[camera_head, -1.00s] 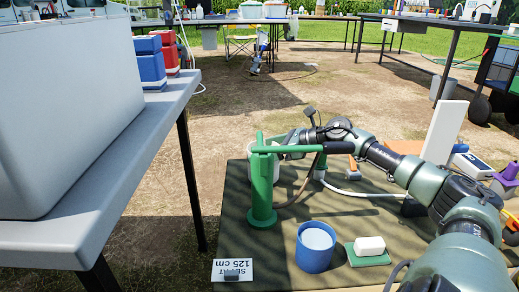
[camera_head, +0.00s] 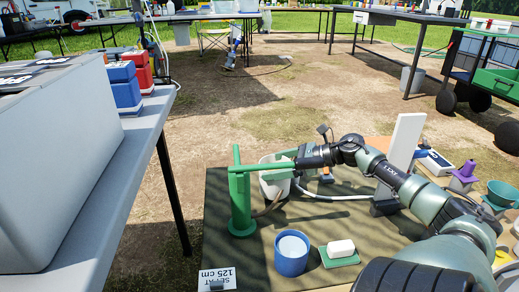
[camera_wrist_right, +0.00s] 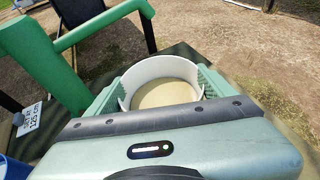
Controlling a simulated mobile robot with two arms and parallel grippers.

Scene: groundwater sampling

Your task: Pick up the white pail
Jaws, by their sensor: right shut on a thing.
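The white pail (camera_head: 275,184) is at the mat's back left, beside the green hand pump (camera_head: 241,205). The pump's arm crosses in front of its upper part. In the right wrist view the pail (camera_wrist_right: 158,69) is seen from above, with a round rim and a tan inside. My right gripper (camera_wrist_right: 160,92) is shut on the pail, with green finger pads on two opposite sides of it. In the head view my right gripper (camera_head: 292,161) is partly hidden by the pump's arm. Whether the pail touches the mat is unclear. My left gripper is not in view.
A blue cup (camera_head: 291,262), a white block on a green tray (camera_head: 340,254) and a sign reading 125 cm (camera_head: 217,279) are at the mat's front. A white hose (camera_head: 335,197) runs behind them. A grey table (camera_head: 125,165) stands at left. Bare ground lies beyond the mat.

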